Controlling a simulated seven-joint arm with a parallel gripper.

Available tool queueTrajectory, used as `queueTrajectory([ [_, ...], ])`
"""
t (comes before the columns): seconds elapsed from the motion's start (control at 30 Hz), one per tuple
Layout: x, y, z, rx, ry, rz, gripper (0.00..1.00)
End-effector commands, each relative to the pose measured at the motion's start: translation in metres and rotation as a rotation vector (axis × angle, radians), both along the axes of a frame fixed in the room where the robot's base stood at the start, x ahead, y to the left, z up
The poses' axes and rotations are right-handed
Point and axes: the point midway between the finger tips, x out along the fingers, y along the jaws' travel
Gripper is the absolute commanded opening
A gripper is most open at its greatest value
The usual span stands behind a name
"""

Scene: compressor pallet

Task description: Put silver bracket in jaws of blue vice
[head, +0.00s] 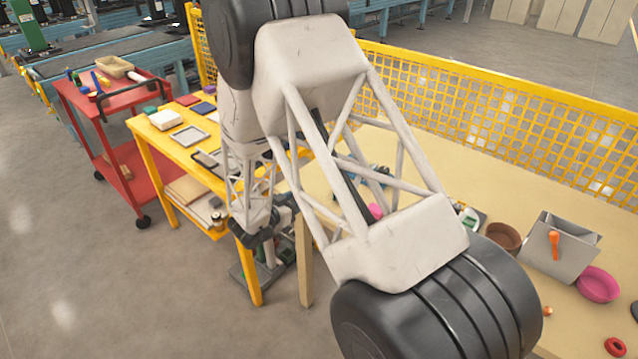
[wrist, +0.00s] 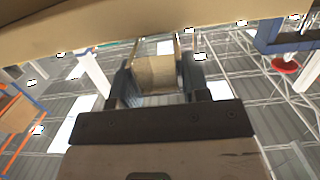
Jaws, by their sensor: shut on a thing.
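In the wrist view my gripper (wrist: 157,80) is shut on a tan-looking piece with thin shiny metal edges, which I take to be the silver bracket (wrist: 155,72). The piece sits between the two dark fingers, and its far end sticks out beyond them. In the head view my wrist hangs down between the yellow table and the tan bench; the fingers and the bracket cannot be made out there. I cannot clearly identify the blue vice. Some bluish parts (head: 381,172) show on the bench behind my arm, mostly hidden.
The tan bench (head: 520,230) holds a grey bin (head: 560,250), a brown bowl (head: 502,238) and a pink bowl (head: 598,284). A yellow mesh fence (head: 500,105) runs behind it. A yellow table (head: 172,152) and red cart (head: 112,96) stand left. Floor at the lower left is clear.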

Motion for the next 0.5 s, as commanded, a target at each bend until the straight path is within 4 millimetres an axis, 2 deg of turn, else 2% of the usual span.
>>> queueTrajectory([
  [0.3, 0.04, -0.04, 0.0, 0.0, 0.0, -0.002, 0.17],
  [0.5, 0.055, -0.055, 0.0, 0.001, 0.001, -0.001, 0.17],
])
